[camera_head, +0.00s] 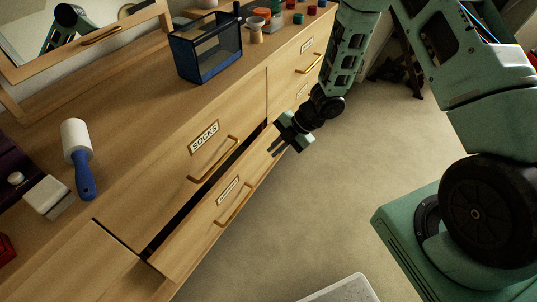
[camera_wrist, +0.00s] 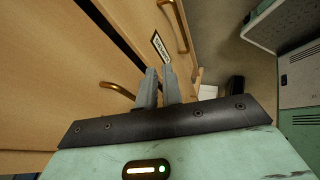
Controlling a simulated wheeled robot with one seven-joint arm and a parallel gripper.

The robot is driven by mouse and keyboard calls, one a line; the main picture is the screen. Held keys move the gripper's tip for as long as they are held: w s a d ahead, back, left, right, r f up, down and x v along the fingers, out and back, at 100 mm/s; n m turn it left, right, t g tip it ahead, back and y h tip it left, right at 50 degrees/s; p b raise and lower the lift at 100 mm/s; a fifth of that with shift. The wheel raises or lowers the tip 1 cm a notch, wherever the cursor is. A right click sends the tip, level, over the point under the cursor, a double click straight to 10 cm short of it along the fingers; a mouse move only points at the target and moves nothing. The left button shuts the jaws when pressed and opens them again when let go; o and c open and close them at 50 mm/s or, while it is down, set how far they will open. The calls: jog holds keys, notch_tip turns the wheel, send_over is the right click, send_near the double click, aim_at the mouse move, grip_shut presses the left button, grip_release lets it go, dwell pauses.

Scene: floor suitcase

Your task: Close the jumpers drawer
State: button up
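The jumpers drawer (camera_head: 203,235) is the lower drawer below the one labelled SOCKS. It stands partly pulled out, with a dark gap above its front. I cannot tell whether the fingertips touch the wood.
The SOCKS drawer (camera_head: 190,165) above looks shut. On the dresser top (camera_head: 130,110) are a blue-framed clear box (camera_head: 208,50), a lint roller (camera_head: 77,150), a small cup (camera_head: 254,30) and several small items. The floor (camera_head: 330,205) in front is mostly clear.

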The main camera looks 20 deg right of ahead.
jog(key=o, duration=0.4)
jog(key=shift+s+d+f+b, duration=0.1)
jog(key=shift+f+b, duration=0.15)
jog(key=shift+b, duration=0.05)
jog(key=n+y+b, duration=1.2)
jog(key=b, duration=1.8)
send_near(239, 206)
jog(key=shift+t, duration=0.4)
jog(key=a+b, duration=0.1)
jog(key=a, duration=0.2)
jog(key=a+b, duration=0.1)
jog(key=a, duration=0.2)
jog(key=w+a+b, duration=0.1)
jog(key=a, duration=0.3)
jog(key=shift+r+b, duration=0.25)
jog(key=shift+b, duration=0.1)
grip_shut()
jog(key=shift+a, duration=0.1)
